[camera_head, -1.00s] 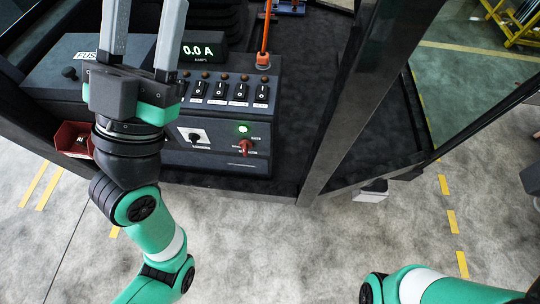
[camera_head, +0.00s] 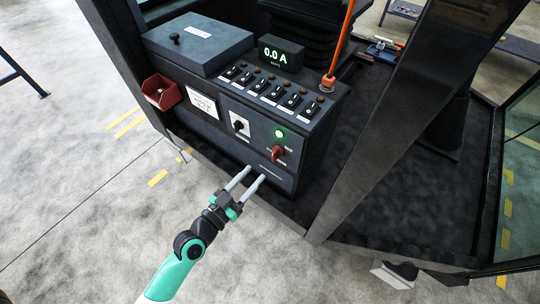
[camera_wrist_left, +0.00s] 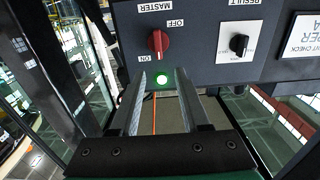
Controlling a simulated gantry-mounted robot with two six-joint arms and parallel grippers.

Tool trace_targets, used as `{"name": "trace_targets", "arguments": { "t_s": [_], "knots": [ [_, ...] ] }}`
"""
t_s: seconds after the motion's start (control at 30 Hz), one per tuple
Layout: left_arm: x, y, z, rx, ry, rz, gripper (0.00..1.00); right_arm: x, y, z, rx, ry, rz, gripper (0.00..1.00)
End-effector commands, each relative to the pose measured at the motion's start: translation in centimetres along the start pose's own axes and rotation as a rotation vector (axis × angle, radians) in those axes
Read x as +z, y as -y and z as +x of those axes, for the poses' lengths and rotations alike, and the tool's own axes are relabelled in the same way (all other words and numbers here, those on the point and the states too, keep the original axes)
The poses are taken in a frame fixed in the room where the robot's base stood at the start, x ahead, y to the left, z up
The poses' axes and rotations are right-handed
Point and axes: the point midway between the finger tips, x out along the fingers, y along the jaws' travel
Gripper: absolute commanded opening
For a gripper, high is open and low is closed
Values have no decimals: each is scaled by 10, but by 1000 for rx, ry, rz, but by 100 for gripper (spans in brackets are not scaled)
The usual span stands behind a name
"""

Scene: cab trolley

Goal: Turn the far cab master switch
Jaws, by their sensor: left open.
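The cab master switch is a red rotary handle (camera_head: 277,154) on the front face of the dark control box, below a lit green lamp (camera_head: 279,133). In the left wrist view the red handle (camera_wrist_left: 158,42) appears upside down, with OFF and ON labels beside it. Its exact setting is hard to tell. My left gripper (camera_head: 255,174) is open and empty, its two fingers pointing toward the box's front face, below and left of the switch in the head view. In the wrist view its fingers (camera_wrist_left: 160,77) flank the green lamp; no contact shows. My right gripper is out of view.
A black selector knob (camera_head: 238,126) sits left of the switch. Toggle switches (camera_head: 265,85) and a 0.0 A display (camera_head: 281,53) are above. A red bin (camera_head: 161,93) hangs at the box's left. A dark cab post (camera_head: 385,130) stands right. Floor in front is clear.

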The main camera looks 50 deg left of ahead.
Motion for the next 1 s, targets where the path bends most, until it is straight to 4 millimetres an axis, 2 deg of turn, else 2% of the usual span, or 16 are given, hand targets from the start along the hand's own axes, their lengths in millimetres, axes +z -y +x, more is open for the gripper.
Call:
{"name": "trace_targets", "arguments": {
  "t_s": [0.1,0.33,0.5,0.73,1.0],
  "knots": [
    [-5,-1,30,3,-3,1,46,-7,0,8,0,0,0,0],
    [-1,0,73,1,-2,1,46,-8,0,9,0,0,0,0],
    [-1,-1,85,1,-1,0,46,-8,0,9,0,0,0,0],
    [-1,-1,86,1,-1,0,46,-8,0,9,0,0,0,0],
    [-1,0,86,1,-1,0,0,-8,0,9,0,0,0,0]
  ]
}}
